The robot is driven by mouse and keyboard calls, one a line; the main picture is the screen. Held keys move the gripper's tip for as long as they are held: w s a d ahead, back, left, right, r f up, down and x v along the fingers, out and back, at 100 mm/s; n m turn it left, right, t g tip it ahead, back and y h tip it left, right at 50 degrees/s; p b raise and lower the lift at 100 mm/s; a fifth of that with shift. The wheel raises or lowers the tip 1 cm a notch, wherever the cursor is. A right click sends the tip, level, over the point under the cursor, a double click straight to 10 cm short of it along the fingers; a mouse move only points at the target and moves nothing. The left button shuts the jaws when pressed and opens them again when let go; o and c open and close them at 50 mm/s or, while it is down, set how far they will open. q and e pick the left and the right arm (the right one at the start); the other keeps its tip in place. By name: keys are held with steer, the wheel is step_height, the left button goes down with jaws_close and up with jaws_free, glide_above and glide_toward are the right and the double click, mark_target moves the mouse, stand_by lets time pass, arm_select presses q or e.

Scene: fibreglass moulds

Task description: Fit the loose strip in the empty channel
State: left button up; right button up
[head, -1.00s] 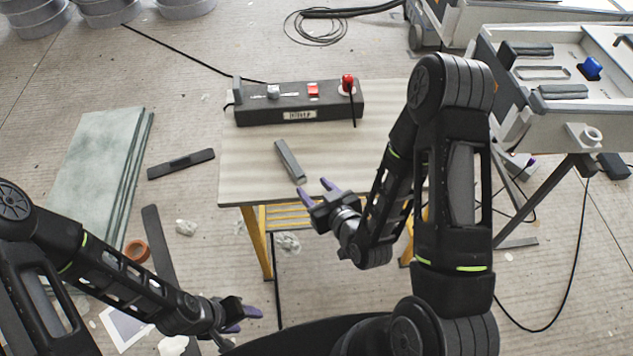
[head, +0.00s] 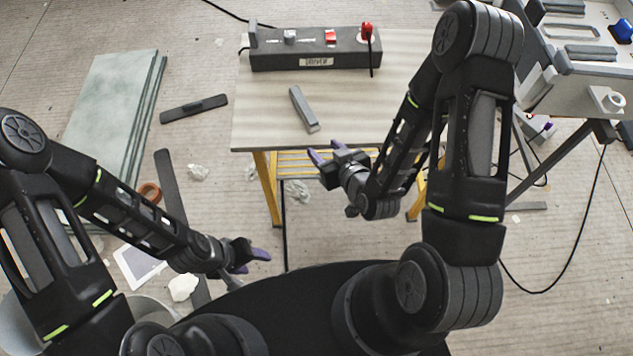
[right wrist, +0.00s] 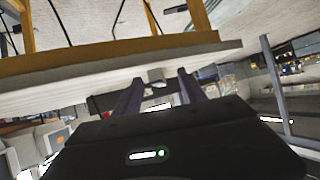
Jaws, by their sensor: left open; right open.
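A loose grey strip (head: 304,109) lies on the pale table (head: 265,125), slanting toward its front edge. My right gripper (head: 324,151) is open and empty at the table's front edge, just short of the strip's near end. In the right wrist view its two fingers (right wrist: 158,90) are spread, with a small grey end, perhaps the strip's, between them. My left gripper (head: 252,259) is open and empty, low over the floor left of the table. At the upper right, the pale mould (head: 540,92) has an outlined slot (head: 572,31), seemingly empty, between grey strips (head: 590,53).
A dark box (head: 316,52) with a red knob stands at the table's back. Green-grey sheets (head: 115,95), a dark bar (head: 194,108) and a long dark plank (head: 166,185) lie on the floor at left. A cable runs along the floor at right.

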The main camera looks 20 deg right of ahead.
steer(key=s+a+f+m+g+y, duration=0.1)
steer(key=s+a+f+g, duration=0.4)
steer(key=s, duration=0.4)
steer(key=s+a+f+m+g+y, duration=0.1)
steer(key=s+a+f+g, duration=0.3)
steer(key=s, duration=0.5)
step_height(320, 180, down, 3)
steer(key=shift+s+a+r+m+g, duration=0.1)
steer(key=shift+s+a+m+g, duration=0.3)
steer(key=shift+g, duration=0.8)
steer(key=shift+w, duration=0.2)
